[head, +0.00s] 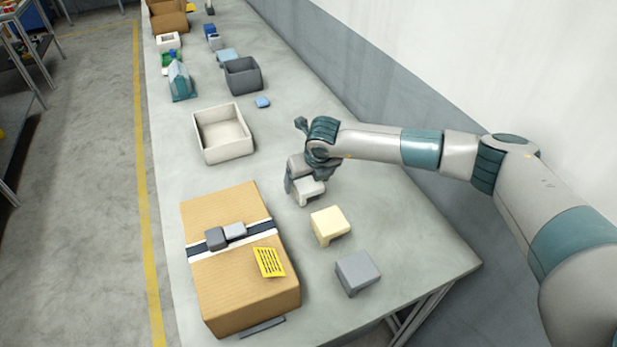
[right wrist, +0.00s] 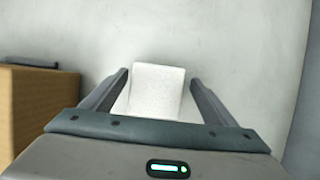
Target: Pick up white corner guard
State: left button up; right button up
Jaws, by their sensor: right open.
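The white corner guard (head: 310,190) sits on the grey table, just beyond a cream corner guard in the head view. In the right wrist view the white corner guard (right wrist: 157,90) lies between the two fingers. My right gripper (head: 302,187) is over it with its fingers on either side; it is open, with a small gap visible beside the guard (right wrist: 157,92). The gripper hides part of the guard in the head view. My left gripper is not in view.
A cream corner guard (head: 329,226) and a grey one (head: 357,273) stand nearer on the table (head: 425,235). A strapped cardboard box (head: 225,285) is to the left. An empty whitish bin (head: 228,152) and a dark grey bin (head: 243,76) stand farther back.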

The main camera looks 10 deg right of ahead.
aim_at(307, 180)
jog(key=shift+a+f, duration=0.1)
jog(key=shift+s+a+r, duration=0.1)
jog(key=shift+s+r, duration=0.2)
jog(key=shift+w+f, duration=0.1)
jog(key=c, duration=1)
jog(key=shift+c, duration=0.6)
jog(key=shift+w+r+b, duration=0.1)
jog(key=shift+r+b, duration=0.2)
jog(key=shift+r, duration=0.15)
notch_tip(307, 180, up, 8)
jog(key=b, duration=0.3)
jog(key=shift+r, duration=0.15)
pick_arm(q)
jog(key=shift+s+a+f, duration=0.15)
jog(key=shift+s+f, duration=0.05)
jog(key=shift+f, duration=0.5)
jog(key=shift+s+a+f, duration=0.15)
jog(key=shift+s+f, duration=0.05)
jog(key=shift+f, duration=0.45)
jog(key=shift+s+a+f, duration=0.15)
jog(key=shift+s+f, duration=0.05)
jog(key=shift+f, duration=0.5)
pick_arm(e)
jog(key=shift+r, duration=0.45)
